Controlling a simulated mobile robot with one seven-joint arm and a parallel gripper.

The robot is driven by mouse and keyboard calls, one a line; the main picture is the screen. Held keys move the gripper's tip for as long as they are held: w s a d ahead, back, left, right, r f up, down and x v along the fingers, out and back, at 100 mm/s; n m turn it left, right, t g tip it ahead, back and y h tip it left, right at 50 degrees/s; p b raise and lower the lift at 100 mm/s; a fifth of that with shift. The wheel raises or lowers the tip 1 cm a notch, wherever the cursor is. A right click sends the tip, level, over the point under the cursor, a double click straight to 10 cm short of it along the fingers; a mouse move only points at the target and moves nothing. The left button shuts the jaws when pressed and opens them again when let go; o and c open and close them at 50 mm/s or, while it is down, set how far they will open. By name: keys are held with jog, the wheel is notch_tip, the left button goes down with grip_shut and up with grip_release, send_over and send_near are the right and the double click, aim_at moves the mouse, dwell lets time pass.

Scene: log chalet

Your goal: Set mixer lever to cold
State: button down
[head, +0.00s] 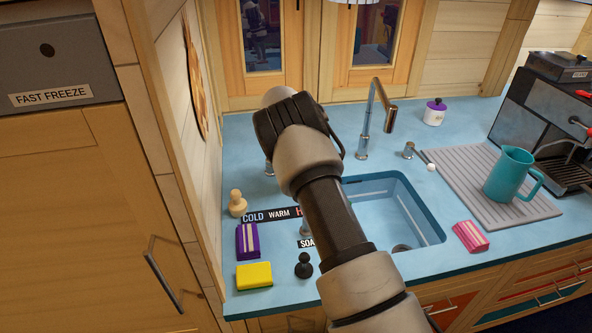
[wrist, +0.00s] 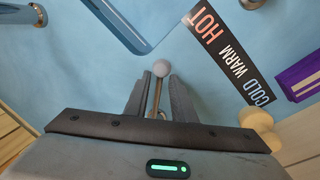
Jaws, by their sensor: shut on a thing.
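In the wrist view, the mixer lever (wrist: 155,98) is a thin metal rod with a grey ball tip (wrist: 160,68). My gripper (wrist: 160,88) has its two dark fingers on either side of the rod, and the ball sticks out just past the fingertips. In the head view, my arm hides the lever, my fingers and part of the strip (head: 268,214).
The sink (head: 425,217) is right of my arm, with a tall tap (head: 372,110) behind it. A teal jug (head: 510,172) is on the drainer at right.

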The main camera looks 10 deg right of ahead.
jog(key=shift+s+a+f+m+b, duration=0.1)
jog(key=shift+s+a+m+b, duration=0.3)
jog(key=shift+a+m, duration=0.25)
jog(key=a+m, duration=0.2)
jog(key=s+a+m+g+b, duration=0.1)
jog(key=a+m, duration=0.3)
jog(key=shift+s+a, duration=0.15)
jog(key=shift+w+a+m+g, duration=0.2)
jog(key=shift+a+m+g, duration=0.1)
jog(key=shift+a+m, duration=0.7)
jog(key=shift+w+a+m+g, duration=0.2)
jog(key=shift+a+m+g, duration=0.1)
jog(key=shift+a+m, duration=0.65)
jog(key=c, duration=1.9)
grip_release()
jog(key=shift+o, duration=0.2)
notch_tip(320, 180, up, 8)
jog(key=a+p, duration=0.1)
jog(key=p, duration=0.1)
jog(key=shift+w+a+f, duration=0.15)
jog(key=shift+w+a, duration=0.05)
